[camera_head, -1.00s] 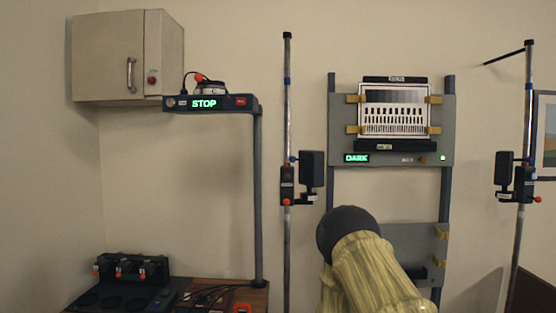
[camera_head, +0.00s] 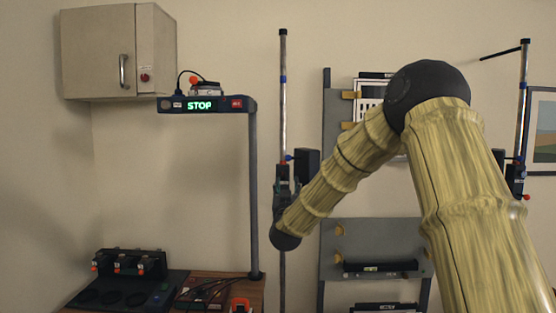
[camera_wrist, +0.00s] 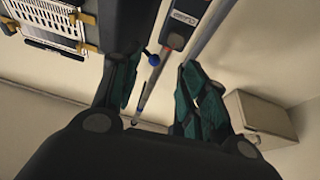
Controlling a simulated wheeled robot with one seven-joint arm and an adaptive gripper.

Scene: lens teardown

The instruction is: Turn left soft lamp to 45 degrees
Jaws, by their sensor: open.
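The left soft lamp (camera_head: 307,160) is a black box on the side of the left pole (camera_head: 283,80). My arm covers part of it in the head view. In the wrist view the dark lamp head (camera_wrist: 127,25) fills the upper middle, next to the labelled clamp (camera_wrist: 183,18) and a blue knob (camera_wrist: 153,47). My gripper (camera_wrist: 157,78) is open, with teal fingers apart on either side of the pole line. The left finger overlaps the lamp's lower end in the picture; I cannot tell whether they touch. In the head view my gripper (camera_head: 284,188) is at clamp height, partly hidden.
The test-chart panel (camera_head: 340,110) stands right of the pole, half hidden by my arm. A STOP sign stand (camera_head: 256,190) and a wall cabinet (camera_head: 98,55) are on the left. The right lamp pole (camera_head: 524,90) stands at the far right.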

